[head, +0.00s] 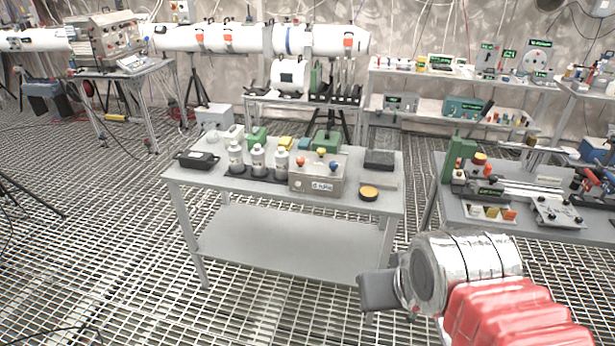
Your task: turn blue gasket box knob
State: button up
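A metal box (310,184) with a small label stands at the front of the grey middle table (240,191). Its label is too small to read surely. A blue knob (337,165) sits on the box's upper right, with a red knob (300,162) to the left and a yellow one (320,152) behind. My gripper (376,291) is a dark grey end at the lower right, in front of the table and well apart from the box. Its fingers cannot be told apart, and I see nothing held in it.
White bottles (257,160) in a dark holder stand left of the box. A yellow-topped black disc (369,192) lies to its right. A right-hand bench (470,212) carries several fixtures. Open grating floor (110,230) lies to the left.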

aim_at(333, 165)
jog(key=i, duration=1)
jog(key=u, duration=0.05)
